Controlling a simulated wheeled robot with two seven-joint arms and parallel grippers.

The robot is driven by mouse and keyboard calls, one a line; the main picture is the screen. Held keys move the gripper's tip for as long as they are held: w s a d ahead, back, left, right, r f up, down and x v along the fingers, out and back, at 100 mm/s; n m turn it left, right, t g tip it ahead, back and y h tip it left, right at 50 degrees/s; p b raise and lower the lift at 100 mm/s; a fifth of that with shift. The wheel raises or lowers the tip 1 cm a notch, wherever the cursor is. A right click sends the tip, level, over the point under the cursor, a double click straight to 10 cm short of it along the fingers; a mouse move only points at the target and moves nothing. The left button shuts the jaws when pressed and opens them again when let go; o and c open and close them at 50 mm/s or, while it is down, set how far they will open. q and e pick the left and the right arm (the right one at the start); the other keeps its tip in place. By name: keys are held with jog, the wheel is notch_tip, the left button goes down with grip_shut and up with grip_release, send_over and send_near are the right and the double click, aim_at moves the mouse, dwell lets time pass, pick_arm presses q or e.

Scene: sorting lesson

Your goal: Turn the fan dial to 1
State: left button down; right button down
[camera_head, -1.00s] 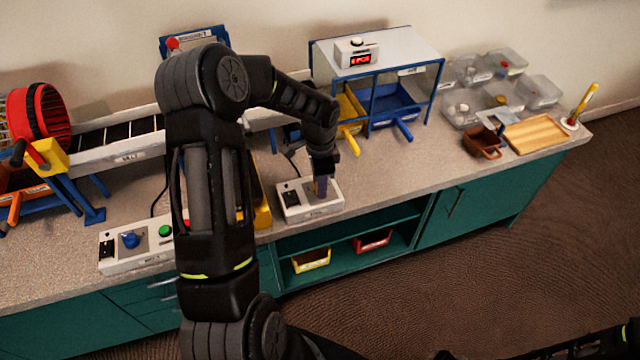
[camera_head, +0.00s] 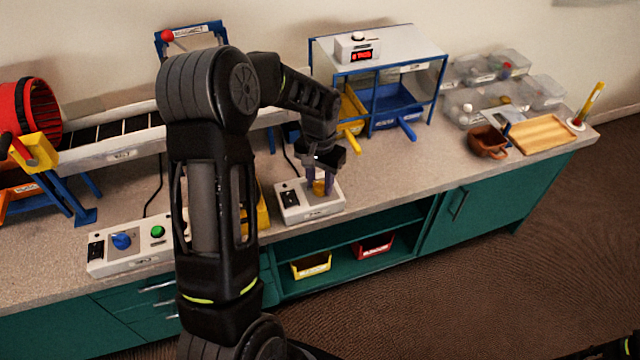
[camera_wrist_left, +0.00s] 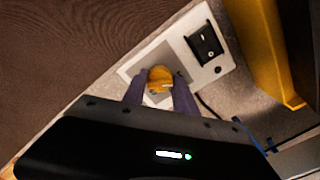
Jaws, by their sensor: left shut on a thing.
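A yellow dial (camera_head: 319,187) stands on a white control box (camera_head: 294,213) at the front edge of the bench. The same dial (camera_wrist_left: 160,79) shows in the left wrist view, on a grey plate of the box, with a black rocker switch (camera_wrist_left: 206,44) beside it. My left gripper (camera_head: 321,187) points down over the box, one finger on each side of the dial. It is shut on the dial, and the fingertips (camera_wrist_left: 160,88) flank it in the wrist view. The dial's scale marks are too small to read. My right gripper is not in view.
A second white box with a blue knob (camera_head: 122,241) and a green button (camera_head: 158,231) stands to the left. A blue-framed rack (camera_head: 375,75) with yellow and blue bins stands behind. Clear containers and a wooden tray (camera_head: 541,135) are at the right.

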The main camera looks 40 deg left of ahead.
aim_at(320, 183)
pick_arm(q)
jog(key=shift+n, duration=0.6)
jog(key=c, duration=1)
grip_release()
notch_tip(320, 183, up, 8)
jog(key=shift+f+b, duration=0.1)
jog(key=shift+b, duration=0.2)
